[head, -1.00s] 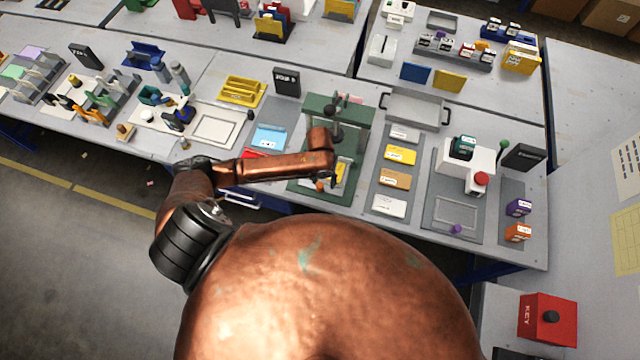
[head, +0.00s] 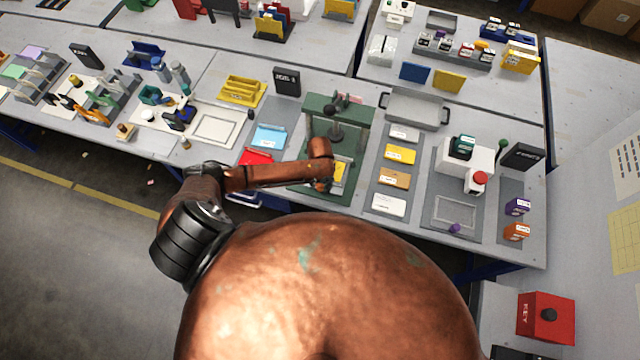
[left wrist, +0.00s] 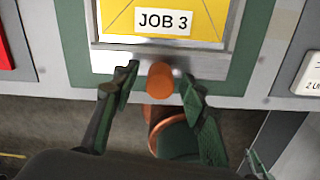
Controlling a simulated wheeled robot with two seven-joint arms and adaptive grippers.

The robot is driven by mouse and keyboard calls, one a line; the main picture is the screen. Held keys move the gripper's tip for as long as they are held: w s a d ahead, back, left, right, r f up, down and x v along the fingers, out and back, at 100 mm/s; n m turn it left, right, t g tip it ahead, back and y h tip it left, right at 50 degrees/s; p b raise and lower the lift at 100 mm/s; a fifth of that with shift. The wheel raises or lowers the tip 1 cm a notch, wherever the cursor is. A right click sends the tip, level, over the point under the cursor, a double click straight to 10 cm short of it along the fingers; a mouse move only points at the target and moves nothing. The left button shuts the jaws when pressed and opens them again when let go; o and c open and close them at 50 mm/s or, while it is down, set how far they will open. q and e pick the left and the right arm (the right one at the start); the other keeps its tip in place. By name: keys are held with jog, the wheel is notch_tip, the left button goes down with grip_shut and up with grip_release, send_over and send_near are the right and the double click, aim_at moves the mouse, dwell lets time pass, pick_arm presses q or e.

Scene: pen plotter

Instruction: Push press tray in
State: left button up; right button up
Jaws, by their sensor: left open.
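The green press (head: 310,180) stands on the bench in the head view. Its metal press tray (left wrist: 103,62) holds a yellow card marked JOB 3 (left wrist: 163,20), also visible in the head view (head: 341,172). An orange knob (left wrist: 160,84) sits at the middle of the tray's front edge. My left gripper (left wrist: 160,76) is open, with one finger on each side of the knob; I cannot tell whether they touch it. In the head view my left gripper (head: 323,185) is at the press front, partly hidden by my arm.
A grey board with several labelled blocks (head: 399,154) lies right of the press. A handled grey tray (head: 414,108) is behind right. Open floor lies in front of the bench.

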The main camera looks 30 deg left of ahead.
pick_arm(q)
jog(key=shift+c, duration=0.7)
grip_shut()
